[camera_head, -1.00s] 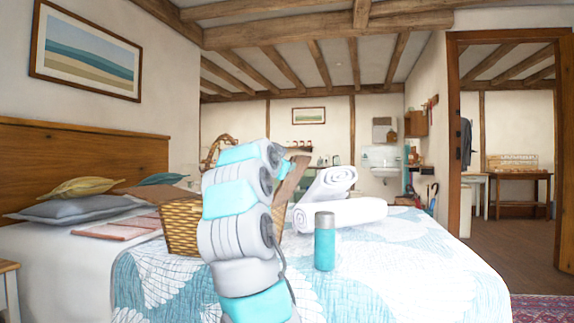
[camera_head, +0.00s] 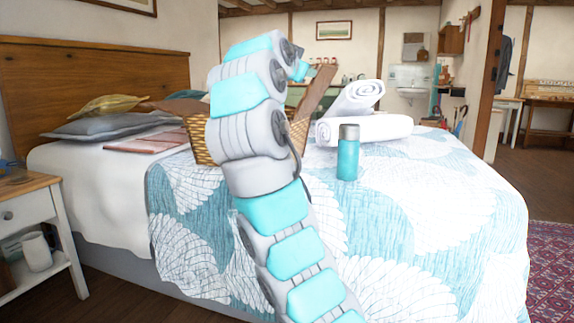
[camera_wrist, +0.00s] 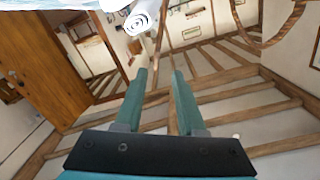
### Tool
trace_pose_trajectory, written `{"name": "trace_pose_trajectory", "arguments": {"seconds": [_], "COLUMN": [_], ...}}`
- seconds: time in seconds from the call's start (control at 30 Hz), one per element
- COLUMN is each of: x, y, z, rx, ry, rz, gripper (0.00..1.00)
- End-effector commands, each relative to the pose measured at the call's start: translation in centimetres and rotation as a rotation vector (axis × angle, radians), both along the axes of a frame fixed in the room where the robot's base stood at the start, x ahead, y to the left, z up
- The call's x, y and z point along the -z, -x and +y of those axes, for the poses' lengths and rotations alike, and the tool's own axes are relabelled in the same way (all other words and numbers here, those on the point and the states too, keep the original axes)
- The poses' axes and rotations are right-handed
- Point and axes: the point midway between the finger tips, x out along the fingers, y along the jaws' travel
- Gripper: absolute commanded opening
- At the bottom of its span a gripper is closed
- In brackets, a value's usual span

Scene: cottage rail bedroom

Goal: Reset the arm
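My arm rises in front of the bed in the head view, its upper end bent away over the wicker basket (camera_head: 203,140). A small teal part of my gripper shows at the arm's far end, near the brown flap of the basket. In the wrist view, the two teal fingers of my gripper (camera_wrist: 162,72) are apart with nothing between them. That view looks upside down, with ceiling beams in its lower part and a white rolled towel (camera_wrist: 143,17) beyond the fingertips at the top.
On the bed (camera_head: 440,240) stand a teal bottle (camera_head: 348,158) and rolled white towels (camera_head: 375,129), right of the basket. Pillows (camera_head: 105,124) lie by the headboard. A nightstand (camera_head: 30,190) holding a white mug (camera_head: 37,252) is at left. Open floor lies beyond, at right.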

Motion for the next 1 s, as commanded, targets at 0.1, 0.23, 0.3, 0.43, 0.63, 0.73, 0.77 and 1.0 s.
{"name": "trace_pose_trajectory", "arguments": {"seconds": [0.1, 0.23, 0.3, 0.43, 0.63, 0.73, 0.77, 1.0], "x": [-0.1, 0.6, 1.1, 2.5, 6.0, 7.9, 8.6, 14.6], "y": [-0.7, -1.6, -1.9, -2.1, -1.6, -0.7, -0.4, 3.5], "z": [0.3, -0.1, -0.6, -2.0, -5.2, -7.1, -7.7, -12.2], "rx": [0.02, 0.044, 0.055, 0.07, 0.085, 0.086, 0.083, 0.052], "ry": [0.092, 0.19, 0.237, 0.309, 0.384, 0.405, 0.408, 0.418], "rz": [0.074, 0.175, 0.23, 0.338, 0.522, 0.614, 0.643, 0.862], "gripper": [0.39, 0.39, 0.39, 0.39, 0.39, 0.39, 0.39, 0.39]}}
